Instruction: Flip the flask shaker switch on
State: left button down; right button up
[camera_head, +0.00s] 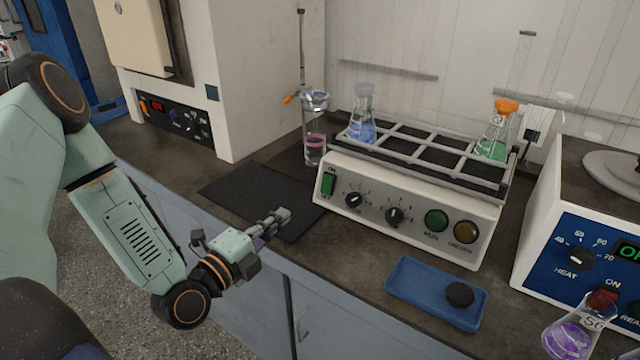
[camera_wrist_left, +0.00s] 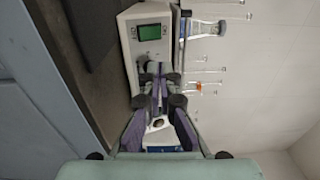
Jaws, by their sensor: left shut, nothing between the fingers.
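The flask shaker (camera_head: 410,205) is a white box with a grey rack on top. Its green switch (camera_head: 328,184) is at the left end of the front panel, left of two black knobs. In the left wrist view the green switch (camera_wrist_left: 150,32) shows above the fingertips. My left gripper (camera_head: 280,216) is shut and empty, in front and to the left of the switch, apart from it in the head view. In the left wrist view its fingers (camera_wrist_left: 158,70) are together, pointing toward the panel. My right gripper is in neither view.
A blue tray (camera_head: 412,284) with a black stopper (camera_head: 460,294) lies in front of the shaker. Blue (camera_head: 362,128) and green (camera_head: 492,148) flasks stand in the rack. A purple flask (camera_head: 572,338) is by the hot plate (camera_head: 590,240). A dark mat (camera_head: 240,190) lies left.

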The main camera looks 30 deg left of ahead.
aim_at(328, 179)
pick_arm(q)
jog(key=shift+w+a+f, duration=0.1)
jog(key=shift+w+f, duration=0.15)
jog(key=shift+w, duration=0.2)
jog(key=w+b, duration=0.1)
jog(key=w, duration=0.3)
jog(key=w+d+b, duration=0.1)
jog(key=w+b, duration=0.1)
jog(key=w, duration=0.2)
jog(key=w+d+b, duration=0.1)
jog(key=w+b, duration=0.1)
jog(key=w, duration=0.2)
jog(key=shift+r, duration=0.15)
jog(key=shift+w, duration=0.65)
jog(key=shift+r, duration=0.1)
